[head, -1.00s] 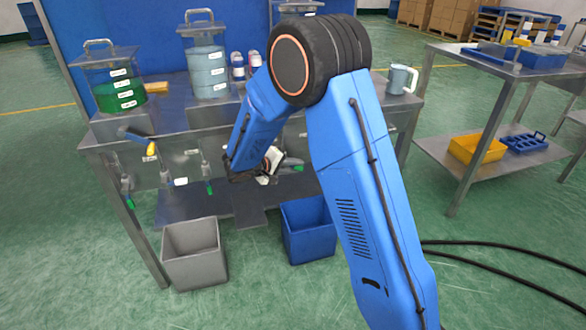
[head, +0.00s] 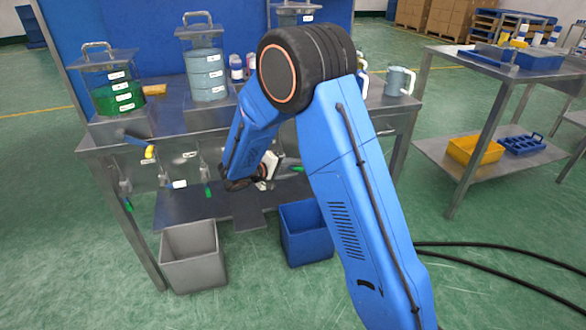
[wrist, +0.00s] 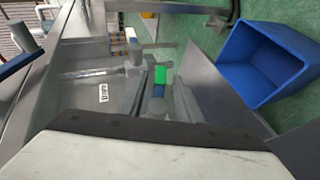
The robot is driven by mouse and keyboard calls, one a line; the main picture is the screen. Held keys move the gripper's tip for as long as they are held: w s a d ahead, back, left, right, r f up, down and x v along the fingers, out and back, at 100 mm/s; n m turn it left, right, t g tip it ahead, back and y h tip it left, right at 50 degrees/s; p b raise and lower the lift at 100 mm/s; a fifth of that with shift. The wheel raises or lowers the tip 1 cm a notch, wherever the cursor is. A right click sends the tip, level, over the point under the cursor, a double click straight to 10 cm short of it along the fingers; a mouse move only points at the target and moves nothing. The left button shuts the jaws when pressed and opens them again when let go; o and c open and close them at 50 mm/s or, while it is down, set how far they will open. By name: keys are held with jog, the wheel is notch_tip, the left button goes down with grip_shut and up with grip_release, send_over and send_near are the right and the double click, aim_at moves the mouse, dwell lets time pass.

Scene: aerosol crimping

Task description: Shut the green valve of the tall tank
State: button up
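The middle tank (head: 205,65), with pale blue-grey liquid, stands on the bench and looks taller than the left tank (head: 118,85) with green liquid. A third tank (head: 297,14) is mostly hidden behind my arm. Green handles hang below the bench front at the left (head: 129,203) and centre (head: 207,190); another green handle (head: 298,169) shows just right of my gripper (head: 270,168). In the wrist view a green handle (wrist: 160,74) lies beside a grey tap, just past the tips of my gripper (wrist: 158,90). The fingers look apart, with no clear grip on it.
A grey bin (head: 193,255) and a blue bin (head: 306,232) stand on the floor below the bench (head: 180,130). The blue bin (wrist: 270,62) is also near in the wrist view. A mug (head: 399,80) stands on the bench's right end.

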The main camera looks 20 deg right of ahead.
jog(key=v, duration=1.7)
jog(key=shift+s+a, duration=0.1)
jog(key=shift+a, duration=0.05)
